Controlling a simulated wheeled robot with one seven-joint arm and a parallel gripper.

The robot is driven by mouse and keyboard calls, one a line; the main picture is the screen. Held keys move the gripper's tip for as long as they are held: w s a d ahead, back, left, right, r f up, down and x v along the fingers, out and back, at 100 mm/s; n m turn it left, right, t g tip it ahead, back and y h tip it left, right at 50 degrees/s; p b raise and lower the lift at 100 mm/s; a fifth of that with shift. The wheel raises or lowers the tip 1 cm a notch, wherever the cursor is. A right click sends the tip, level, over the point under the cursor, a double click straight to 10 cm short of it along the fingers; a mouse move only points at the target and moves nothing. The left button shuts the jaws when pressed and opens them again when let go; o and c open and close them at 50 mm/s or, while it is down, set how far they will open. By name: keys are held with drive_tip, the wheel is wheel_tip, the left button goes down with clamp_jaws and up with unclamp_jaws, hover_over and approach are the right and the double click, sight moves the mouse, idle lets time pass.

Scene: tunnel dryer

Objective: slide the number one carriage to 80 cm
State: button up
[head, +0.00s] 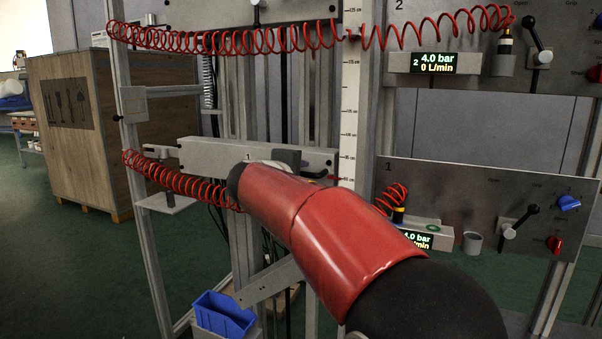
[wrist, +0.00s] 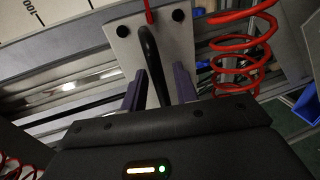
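The number one carriage (head: 205,158) is a pale grey plate marked 1, on the vertical rails left of the white centimetre scale (head: 349,110). A small red pointer (head: 333,178) shows at its right end beside the scale, low on the visible part; the exact reading is too small to tell. My red arm hides part of the carriage and my gripper in the head view. In the wrist view, my gripper (wrist: 158,88) has its two fingers apart, one on each side of the carriage's black handle (wrist: 150,50). Gaps show between handle and fingers.
Red coiled hoses (head: 175,180) hang beside the rails. The number 1 panel (head: 480,190) with a lever and knobs stands right of the scale. A blue bin (head: 222,315) sits low in front. A wooden crate (head: 85,130) stands at the left.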

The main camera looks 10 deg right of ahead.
drive_tip(key=shift+d, duration=0.1)
clamp_jaws()
drive_tip(key=shift+f, duration=0.15)
wheel_tip(320, 180, down, 11)
drive_tip(key=b, duration=1.1)
unclamp_jaws()
drive_tip(key=shift+r, duration=0.3)
